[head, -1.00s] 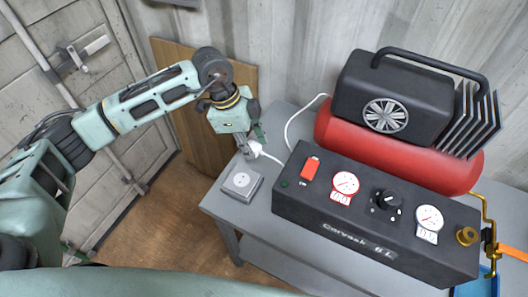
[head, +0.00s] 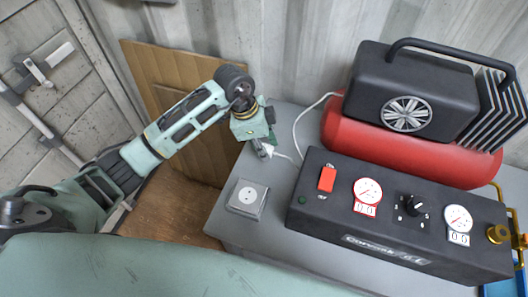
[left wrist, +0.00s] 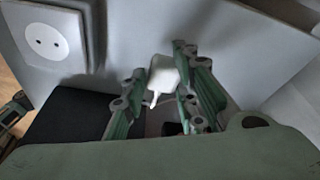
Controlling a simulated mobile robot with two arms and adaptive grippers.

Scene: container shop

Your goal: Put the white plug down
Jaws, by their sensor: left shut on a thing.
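The white plug (left wrist: 163,72) is between the two green fingers of my left gripper (left wrist: 160,82) in the left wrist view, and the gripper is shut on it. In the head view my left gripper (head: 264,153) is at the back left of the grey table (head: 228,222), behind the grey socket box (head: 247,198). The plug is mostly hidden by the fingers there. Its white cable (head: 297,128) runs back to the compressor. The socket box also shows at the upper left of the left wrist view (left wrist: 46,42), with nothing plugged in. I cannot tell whether the plug touches the table.
The compressor's black control panel (head: 390,222) stands right of the gripper, with its red tank (head: 400,150) behind. A wooden board (head: 165,85) leans on the wall at the back left. The tabletop around the socket box is clear.

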